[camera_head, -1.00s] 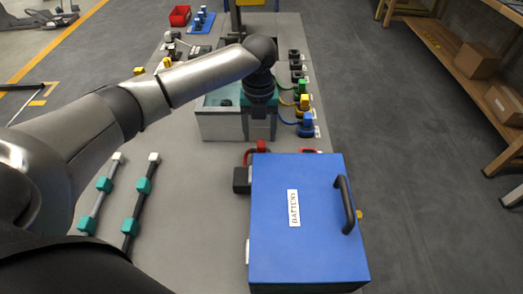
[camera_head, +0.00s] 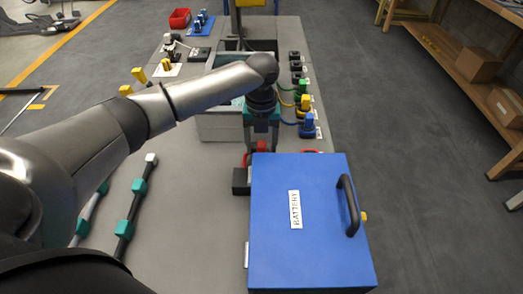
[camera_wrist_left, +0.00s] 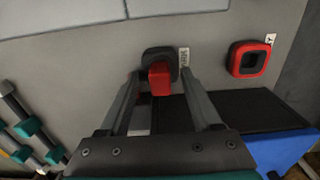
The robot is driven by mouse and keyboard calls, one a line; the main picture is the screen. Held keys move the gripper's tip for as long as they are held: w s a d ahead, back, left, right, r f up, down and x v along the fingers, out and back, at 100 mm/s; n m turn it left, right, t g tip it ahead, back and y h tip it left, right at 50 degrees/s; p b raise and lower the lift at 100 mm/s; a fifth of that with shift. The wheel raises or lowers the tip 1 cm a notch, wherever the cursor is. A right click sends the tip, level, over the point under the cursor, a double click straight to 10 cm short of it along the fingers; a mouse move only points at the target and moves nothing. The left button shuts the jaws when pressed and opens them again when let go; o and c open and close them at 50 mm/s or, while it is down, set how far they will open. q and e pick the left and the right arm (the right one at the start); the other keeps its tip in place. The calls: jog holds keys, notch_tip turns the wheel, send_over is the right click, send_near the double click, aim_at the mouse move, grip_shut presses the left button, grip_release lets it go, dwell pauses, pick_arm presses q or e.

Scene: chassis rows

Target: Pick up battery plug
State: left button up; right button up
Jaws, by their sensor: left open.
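The red battery plug (camera_head: 262,146) shows just behind the blue battery box (camera_head: 310,245), partly hidden by my left gripper (camera_head: 261,143). In the left wrist view the red plug (camera_wrist_left: 160,82) sits at a black socket (camera_wrist_left: 153,54) on a grey surface. My left gripper (camera_wrist_left: 161,77) is open, with one finger on each side of the plug. I cannot tell whether the fingers touch it. A red-rimmed black socket (camera_wrist_left: 248,60) is to the right, apart from the plug. My right gripper is not in view.
Green, blue and yellow plugs stand along the table's right side, the blue one (camera_head: 308,125) nearest. Rods with teal blocks (camera_head: 124,228) lie at left. A red bin (camera_head: 180,17) is at the far left. The grey bin (camera_head: 218,127) is just behind my gripper.

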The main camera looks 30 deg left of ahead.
pick_arm(q)
grip_shut()
dwell(0.3)
jog(key=shift+r, duration=0.1)
dwell(0.4)
